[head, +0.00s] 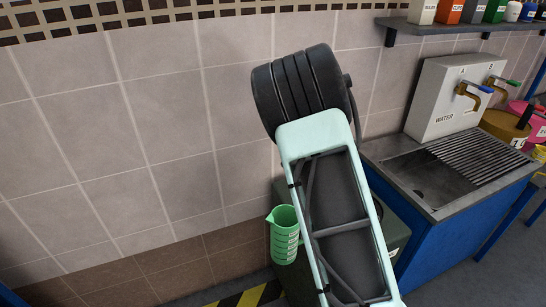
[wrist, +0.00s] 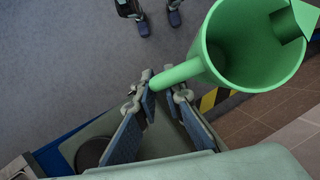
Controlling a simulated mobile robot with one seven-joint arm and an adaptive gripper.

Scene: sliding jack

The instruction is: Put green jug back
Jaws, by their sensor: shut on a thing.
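The green jug (head: 284,234) has white markings on its side and a spout. In the head view it shows just left of my arm, roughly upright and off the sink counter. In the wrist view the jug (wrist: 238,70) shows from above at the upper right, and its inside looks empty. My gripper (wrist: 161,88) is shut on the jug's handle, which runs between the two blue-padded fingers. In the head view my arm hides the gripper. The jug's resting place cannot be told.
A wall shelf (head: 455,29) with several coloured containers is at the upper right. Below it stand a white water dispenser (head: 450,95) with taps and a sink unit (head: 430,185) with a blue cabinet. Yellow-black floor tape (head: 247,296) runs near the tiled wall.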

